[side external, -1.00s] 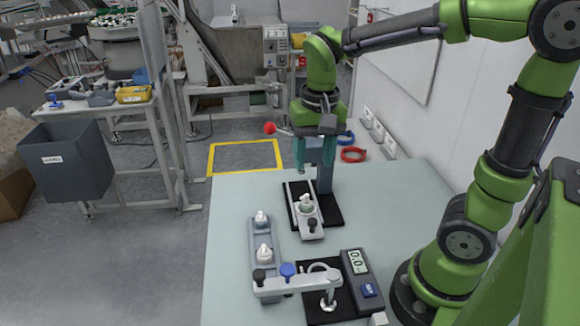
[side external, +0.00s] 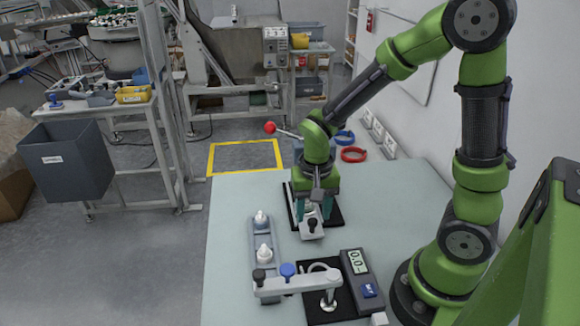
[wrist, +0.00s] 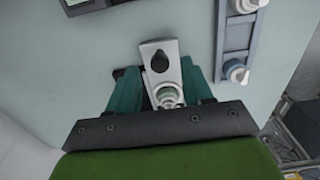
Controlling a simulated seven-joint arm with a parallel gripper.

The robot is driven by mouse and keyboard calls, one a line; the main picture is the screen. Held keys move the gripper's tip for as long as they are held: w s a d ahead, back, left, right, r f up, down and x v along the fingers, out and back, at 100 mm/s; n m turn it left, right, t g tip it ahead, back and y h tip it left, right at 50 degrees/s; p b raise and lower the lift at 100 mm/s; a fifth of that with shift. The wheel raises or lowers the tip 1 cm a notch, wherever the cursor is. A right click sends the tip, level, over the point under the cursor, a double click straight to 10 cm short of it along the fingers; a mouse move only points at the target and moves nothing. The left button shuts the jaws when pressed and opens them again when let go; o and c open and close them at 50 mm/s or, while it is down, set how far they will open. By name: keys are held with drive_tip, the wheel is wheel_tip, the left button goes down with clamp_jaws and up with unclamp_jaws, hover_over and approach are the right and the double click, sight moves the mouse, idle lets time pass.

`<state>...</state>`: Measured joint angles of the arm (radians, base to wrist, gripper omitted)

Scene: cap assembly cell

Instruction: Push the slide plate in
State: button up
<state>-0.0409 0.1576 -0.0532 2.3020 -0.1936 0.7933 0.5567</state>
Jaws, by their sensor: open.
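The slide plate (side external: 311,231) is a light grey plate with a black knob (side external: 312,224) at its front end. It sticks out toward the viewer over the black base (side external: 336,218) of the press. In the wrist view the slide plate (wrist: 171,51) lies between my fingers, with a white and pale green part (wrist: 167,97) on it. My gripper (side external: 313,211) is low over the plate, with its teal fingers open, one on each side. Whether the fingers touch the plate cannot be told.
A grey tray (side external: 275,232) with two white parts stands left of the plate. A clamp fixture (side external: 300,287) and a gauge with a display (side external: 360,272) stand in front. The red-balled lever (side external: 270,127) rises behind my gripper. Red and blue rings (side external: 353,155) lie at the back right.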

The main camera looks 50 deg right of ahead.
drive_tip(key=shift+f, duration=0.85)
drive_tip(key=shift+c, duration=0.4)
